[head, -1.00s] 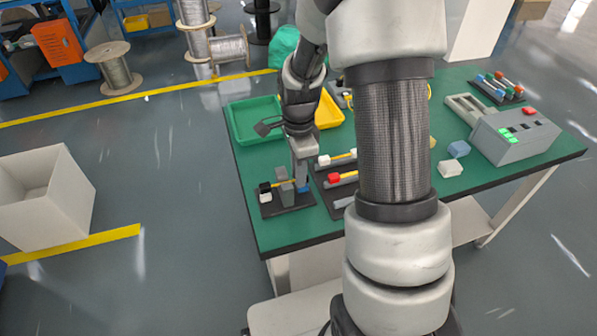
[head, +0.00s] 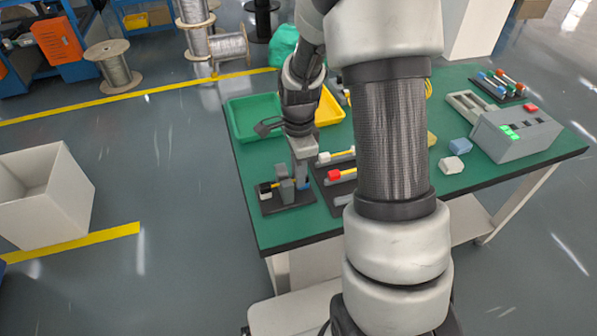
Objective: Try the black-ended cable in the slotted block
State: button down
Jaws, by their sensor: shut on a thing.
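The black-ended cable lies across the slotted block, with its black end (head: 265,188) on the left and a short yellow stretch (head: 275,185) beside it. The grey slotted block (head: 287,193) stands upright on a dark base plate (head: 286,207) at the table's left front. My gripper (head: 302,184) points down just right of the block. It is shut on the cable near a blue part at its right end. The fingertips are small here, and the exact grip and the depth of the cable in the slot are hard to tell.
Just right, a dark rack holds cables with a white end (head: 324,158) and a red end (head: 334,175). A green tray (head: 240,122) and a yellow tray (head: 330,108) lie behind. A grey box with buttons (head: 515,133) stands at the right. My arm hides the table's middle.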

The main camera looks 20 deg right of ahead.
jog(key=shift+f, duration=0.2)
dwell(0.3)
jog(key=c, duration=1.6)
grip_release()
notch_tip(320, 180, up, 18)
jog(key=p, duration=0.3)
jog(key=shift+f, duration=0.15)
